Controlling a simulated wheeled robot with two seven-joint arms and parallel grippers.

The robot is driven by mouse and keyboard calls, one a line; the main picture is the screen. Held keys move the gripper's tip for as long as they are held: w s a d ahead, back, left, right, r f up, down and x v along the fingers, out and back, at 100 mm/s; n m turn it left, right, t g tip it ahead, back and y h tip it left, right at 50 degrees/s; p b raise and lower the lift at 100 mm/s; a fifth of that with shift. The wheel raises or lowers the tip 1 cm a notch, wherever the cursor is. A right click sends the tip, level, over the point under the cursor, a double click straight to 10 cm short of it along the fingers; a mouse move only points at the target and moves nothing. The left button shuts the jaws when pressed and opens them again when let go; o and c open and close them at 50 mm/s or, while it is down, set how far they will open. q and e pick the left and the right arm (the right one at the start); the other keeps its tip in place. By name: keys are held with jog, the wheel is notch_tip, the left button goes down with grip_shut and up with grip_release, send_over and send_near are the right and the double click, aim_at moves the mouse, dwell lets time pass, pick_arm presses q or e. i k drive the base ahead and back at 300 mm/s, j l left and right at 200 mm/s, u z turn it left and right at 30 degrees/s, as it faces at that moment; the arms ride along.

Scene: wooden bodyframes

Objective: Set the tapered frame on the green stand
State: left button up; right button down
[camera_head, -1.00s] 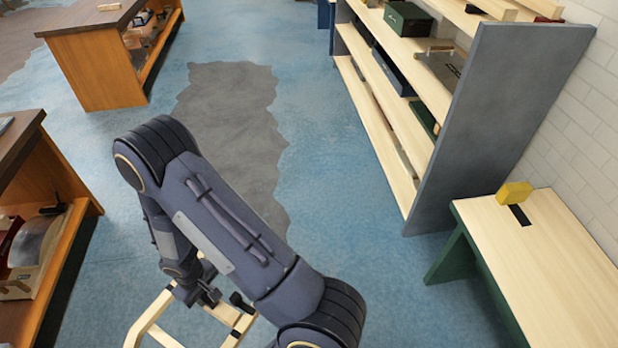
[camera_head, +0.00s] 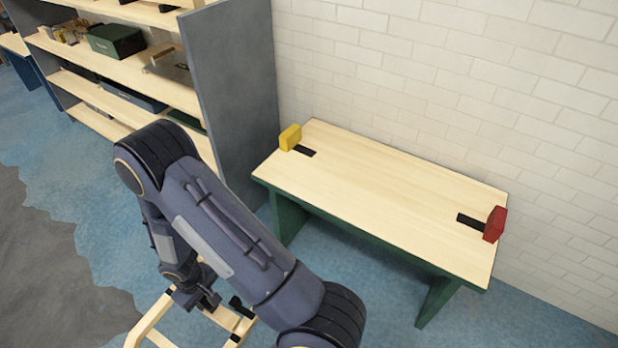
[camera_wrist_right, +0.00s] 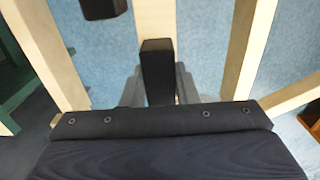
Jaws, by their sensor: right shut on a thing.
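The tapered frame (camera_head: 148,326) is made of pale wooden bars and shows at the bottom of the head view, partly cut off and partly behind my right arm. My right gripper (camera_head: 222,305) is shut on it and holds it in front of the green stand, to the left of it. In the wrist view the frame's bars (camera_wrist_right: 246,45) spread around the black finger (camera_wrist_right: 156,70), with blue floor behind. The green stand (camera_head: 380,200) has a pale wooden top and green legs. It stands against the wall, apart from the frame. My left gripper is not in view.
A yellow block (camera_head: 290,137) and a red block (camera_head: 495,224) stand at opposite ends of the stand's top, each by a black strip. The top between them is clear. A grey-sided shelf (camera_head: 235,90) with boxes stands left of the stand. Blue floor lies open in front.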

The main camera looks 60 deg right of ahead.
aim_at(391, 193)
jog(key=l+z, duration=0.1)
jog(key=z, duration=1.35)
